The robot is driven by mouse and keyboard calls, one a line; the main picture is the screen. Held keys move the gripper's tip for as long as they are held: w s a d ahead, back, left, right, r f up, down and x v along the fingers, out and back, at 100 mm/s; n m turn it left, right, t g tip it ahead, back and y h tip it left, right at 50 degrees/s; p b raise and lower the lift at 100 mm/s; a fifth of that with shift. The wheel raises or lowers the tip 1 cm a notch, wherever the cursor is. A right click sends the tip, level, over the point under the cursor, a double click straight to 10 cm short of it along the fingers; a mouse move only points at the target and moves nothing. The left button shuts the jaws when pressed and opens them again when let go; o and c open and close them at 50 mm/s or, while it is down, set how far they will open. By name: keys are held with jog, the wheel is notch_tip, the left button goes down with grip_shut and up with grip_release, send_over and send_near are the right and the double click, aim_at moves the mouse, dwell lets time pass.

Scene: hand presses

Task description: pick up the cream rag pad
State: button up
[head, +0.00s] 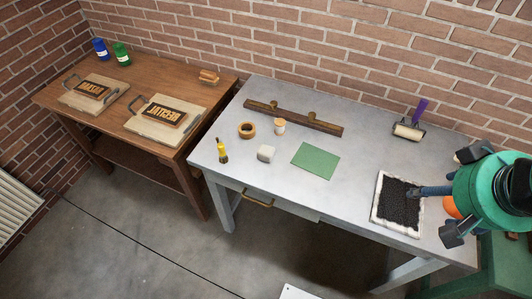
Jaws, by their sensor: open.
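A small pale block (266,153), which looks like the cream rag pad, lies on the grey metal table (350,185). It sits left of the green sheet (316,161) and right of a yellow-handled brush (222,150). Nothing covers it. My gripper (457,194) is at the right end of the table, far to the right of the pad. Its dark fingers are spread and it is open, with nothing seen held. A rounded orange thing (451,208) shows beside the fingers, partly hidden; I cannot tell what it is.
A tape ring (247,130), a small jar (279,126) and a wooden bar (293,118) stand behind the pad. A white-edged black slab (377,217) and a purple-handled roller (408,130) are at the right. A brown table (150,85) with two plates stands at the left.

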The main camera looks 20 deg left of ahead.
jog(key=w+a+n+g+p, duration=0.2)
jog(key=w+a+n, duration=0.7)
jog(key=w, duration=0.1)
jog(key=n+g+p, duration=0.3)
jog(key=n+p, duration=0.1)
jog(key=n, duration=2)
send_over(266, 150)
notch_tip(266, 150, down, 20)
jog(key=shift+f, duration=0.15)
jog(key=shift+a, duration=0.1)
jog(key=shift+f+b, duration=0.8)
jog(key=shift+f, duration=3.5)
jog(key=shift+f, duration=0.1)
